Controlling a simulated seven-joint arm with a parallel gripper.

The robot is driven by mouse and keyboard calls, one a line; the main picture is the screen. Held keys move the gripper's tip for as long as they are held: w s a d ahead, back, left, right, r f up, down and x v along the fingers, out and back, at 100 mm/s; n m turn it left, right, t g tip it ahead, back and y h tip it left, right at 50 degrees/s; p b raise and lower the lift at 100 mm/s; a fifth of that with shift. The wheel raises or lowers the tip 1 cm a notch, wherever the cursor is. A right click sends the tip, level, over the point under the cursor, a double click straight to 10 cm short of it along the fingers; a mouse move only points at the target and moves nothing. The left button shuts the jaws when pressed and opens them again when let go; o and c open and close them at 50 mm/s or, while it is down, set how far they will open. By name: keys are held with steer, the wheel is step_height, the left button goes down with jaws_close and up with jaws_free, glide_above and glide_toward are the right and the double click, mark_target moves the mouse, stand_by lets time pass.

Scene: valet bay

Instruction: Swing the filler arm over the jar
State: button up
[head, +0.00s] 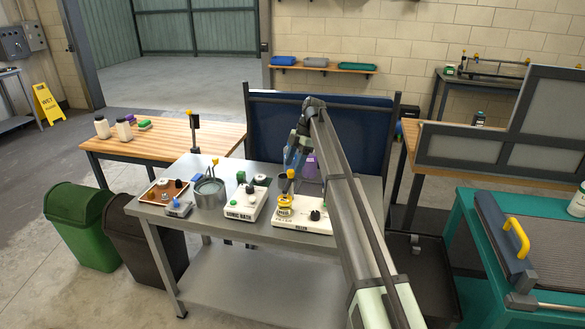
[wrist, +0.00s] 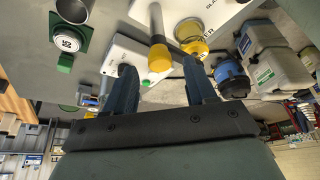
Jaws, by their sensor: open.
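My gripper (head: 291,158) is over the grey bench, with its two blue fingers apart. In the wrist view, the fingers (wrist: 160,85) stand either side of a yellow-tipped handle (wrist: 159,57), with a gap visible on each side; I cannot tell its exact depth between them. The handle's yellow knob (head: 291,174) also shows in the head view, just below the fingers. A dark bar runs from near the handle toward a yellow-rimmed jar (head: 285,209), which also shows in the wrist view (wrist: 190,33). I cannot tell whether the filler arm is over the jar.
The jar's white base (head: 312,223) has a black knob. A white sonic bath (head: 240,213) and a grey pot (head: 210,193) stand to its left. A dark blue panel (head: 312,130) rises behind the bench. My arm hides part of the bench's right side.

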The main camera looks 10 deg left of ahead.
steer(key=v, duration=1.1)
steer(key=shift+r, duration=0.2)
steer(key=shift+d, duration=0.1)
